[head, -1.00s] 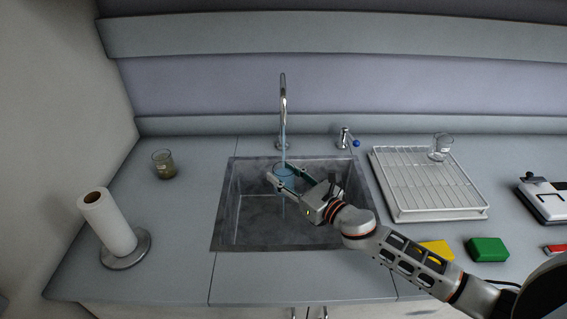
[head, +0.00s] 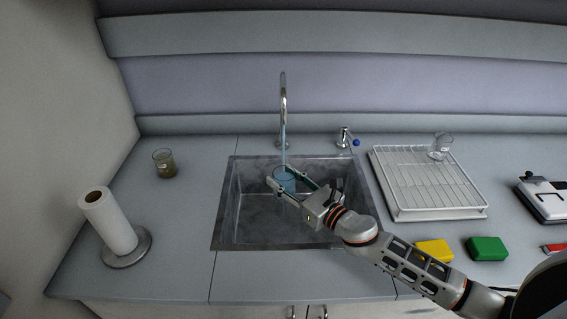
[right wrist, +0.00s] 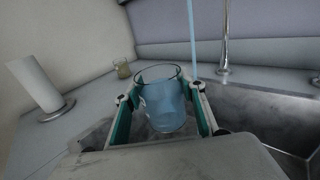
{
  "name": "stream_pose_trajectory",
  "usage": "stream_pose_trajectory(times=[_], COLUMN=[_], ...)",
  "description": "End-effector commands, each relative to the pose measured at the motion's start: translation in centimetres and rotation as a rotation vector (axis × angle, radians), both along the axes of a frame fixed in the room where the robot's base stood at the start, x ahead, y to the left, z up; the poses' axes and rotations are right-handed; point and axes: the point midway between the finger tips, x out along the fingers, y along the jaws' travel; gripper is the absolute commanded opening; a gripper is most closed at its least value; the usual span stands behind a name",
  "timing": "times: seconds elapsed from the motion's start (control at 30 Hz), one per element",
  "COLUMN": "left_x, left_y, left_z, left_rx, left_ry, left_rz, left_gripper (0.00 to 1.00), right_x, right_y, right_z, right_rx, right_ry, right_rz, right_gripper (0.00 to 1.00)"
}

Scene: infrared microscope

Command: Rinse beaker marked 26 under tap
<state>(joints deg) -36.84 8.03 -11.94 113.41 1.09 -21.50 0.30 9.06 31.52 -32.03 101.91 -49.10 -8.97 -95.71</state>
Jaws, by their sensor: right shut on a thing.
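My right gripper (head: 288,187) is shut on a clear beaker (head: 284,180), with a finger on each side. It holds the beaker over the sink (head: 228,215), below the tap (head: 283,100). In the right wrist view the beaker (right wrist: 162,100) stands nearly upright between the fingers and looks bluish inside; any number on it is not readable. A thin blue water stream (right wrist: 191,35) runs down from the tap. In that view it passes just right of the beaker's rim; I cannot tell whether it enters the beaker. My left gripper is not in view.
A beaker with brownish contents (head: 164,168) and a paper towel roll (head: 108,222) stand left of the sink. A white drying rack (head: 425,185) with a clear beaker (head: 441,146) is right. Yellow (head: 434,251) and green (head: 487,248) blocks lie near my right arm.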

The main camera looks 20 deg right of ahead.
Motion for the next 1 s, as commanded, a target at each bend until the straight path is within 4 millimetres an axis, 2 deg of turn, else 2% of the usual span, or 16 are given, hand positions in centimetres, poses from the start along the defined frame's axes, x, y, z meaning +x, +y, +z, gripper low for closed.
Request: stream_pose_trajectory(times=[0.7,1.0], left_x=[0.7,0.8], left_y=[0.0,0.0], left_z=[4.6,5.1], left_rx=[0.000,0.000], left_ry=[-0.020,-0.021], left_rz=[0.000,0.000], left_gripper=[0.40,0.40], right_x=[-3.2,-3.9], right_y=[0.9,1.1], right_z=[3.7,4.0], right_rx=[0.000,0.000], right_ry=[-0.001,0.000], right_rz=[0.000,0.000], right_gripper=[0.18,0.18])
